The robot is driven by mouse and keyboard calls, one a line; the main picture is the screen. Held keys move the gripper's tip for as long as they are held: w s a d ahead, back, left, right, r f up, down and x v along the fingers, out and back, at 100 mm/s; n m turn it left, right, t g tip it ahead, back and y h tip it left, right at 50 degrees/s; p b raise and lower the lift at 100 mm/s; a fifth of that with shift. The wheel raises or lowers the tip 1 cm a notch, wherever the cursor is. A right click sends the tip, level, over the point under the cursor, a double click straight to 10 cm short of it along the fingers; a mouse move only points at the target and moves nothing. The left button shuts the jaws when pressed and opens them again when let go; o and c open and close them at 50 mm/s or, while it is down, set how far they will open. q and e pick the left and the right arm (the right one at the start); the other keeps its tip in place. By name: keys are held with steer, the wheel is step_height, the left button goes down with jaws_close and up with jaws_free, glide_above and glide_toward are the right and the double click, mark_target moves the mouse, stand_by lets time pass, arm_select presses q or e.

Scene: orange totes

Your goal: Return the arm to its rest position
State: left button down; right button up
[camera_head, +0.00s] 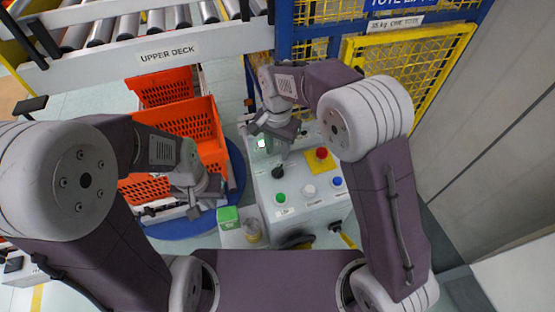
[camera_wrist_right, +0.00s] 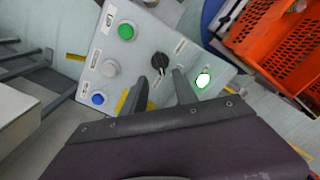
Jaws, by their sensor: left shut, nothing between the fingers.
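My left gripper (camera_head: 190,207) is shut and empty, in front of the orange totes at the left. My right gripper (camera_head: 268,128) is over the far part of a grey control panel (camera_head: 312,198), near a lit green button (camera_head: 262,143). In the right wrist view its two fingers (camera_wrist_right: 162,90) stand apart with nothing held between them. The black knob (camera_wrist_right: 160,61) and the lit button (camera_wrist_right: 203,80) show beyond the fingertips. I cannot tell whether a finger touches the panel.
Orange totes (camera_head: 205,112) stand on a blue round base (camera_head: 237,165). The panel carries a red button (camera_head: 321,153) and green, white and blue buttons. A green box (camera_head: 228,213) stands before it. A yellow mesh fence (camera_head: 425,57) and a roller deck (camera_head: 150,52) lie behind.

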steer(key=shift+w+r, duration=0.1)
steer(key=shift+r, duration=0.15)
